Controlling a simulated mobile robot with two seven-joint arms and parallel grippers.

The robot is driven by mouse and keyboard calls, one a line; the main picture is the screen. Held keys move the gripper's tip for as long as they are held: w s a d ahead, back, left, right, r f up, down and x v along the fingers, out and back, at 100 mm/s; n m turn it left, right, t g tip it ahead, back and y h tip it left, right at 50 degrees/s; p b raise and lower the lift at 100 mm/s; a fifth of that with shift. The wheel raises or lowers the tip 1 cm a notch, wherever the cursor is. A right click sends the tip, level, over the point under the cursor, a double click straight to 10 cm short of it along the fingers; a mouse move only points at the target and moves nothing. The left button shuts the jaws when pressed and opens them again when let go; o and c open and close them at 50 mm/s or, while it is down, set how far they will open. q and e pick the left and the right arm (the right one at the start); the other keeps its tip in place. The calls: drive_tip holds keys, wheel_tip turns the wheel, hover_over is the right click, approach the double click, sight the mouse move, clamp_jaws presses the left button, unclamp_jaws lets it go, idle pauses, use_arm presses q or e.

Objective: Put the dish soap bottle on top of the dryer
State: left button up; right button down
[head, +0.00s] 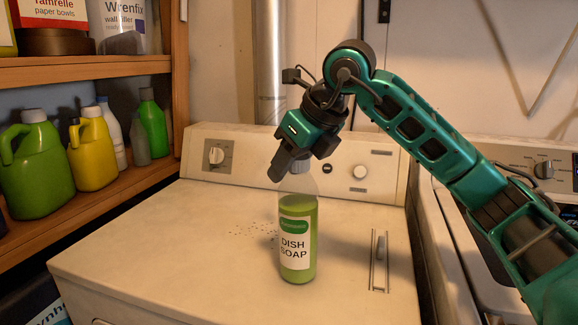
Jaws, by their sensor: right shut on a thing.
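The dish soap bottle (298,240) is clear with green liquid and a white and green label reading "DISH SOAP". It stands upright over the top of the white dryer (160,240), near its middle. Its base appears to be at the dryer's top surface, though I cannot tell if it fully touches. My right gripper (290,172) comes down from above and is shut on the bottle's upper part. The gripper's fingers partly hide the bottle's top. My left gripper is not in view.
A wooden shelf (90,70) on the left holds several bottles, including a large green jug (35,170) and a yellow jug (92,155). The control panel (240,150) rises at the dryer's back. A second machine (470,240) stands right. The dryer top's left part is clear.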

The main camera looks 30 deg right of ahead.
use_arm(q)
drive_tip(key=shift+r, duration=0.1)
use_arm(e)
drive_tip(key=shift+r, duration=0.15)
drive_tip(key=c, duration=0.7)
unclamp_jaws()
drive_tip(key=shift+o, duration=0.2)
use_arm(q)
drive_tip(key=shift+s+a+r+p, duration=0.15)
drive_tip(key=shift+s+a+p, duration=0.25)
drive_tip(key=shift+p, duration=0.4)
use_arm(e)
drive_tip(key=v, duration=1.2)
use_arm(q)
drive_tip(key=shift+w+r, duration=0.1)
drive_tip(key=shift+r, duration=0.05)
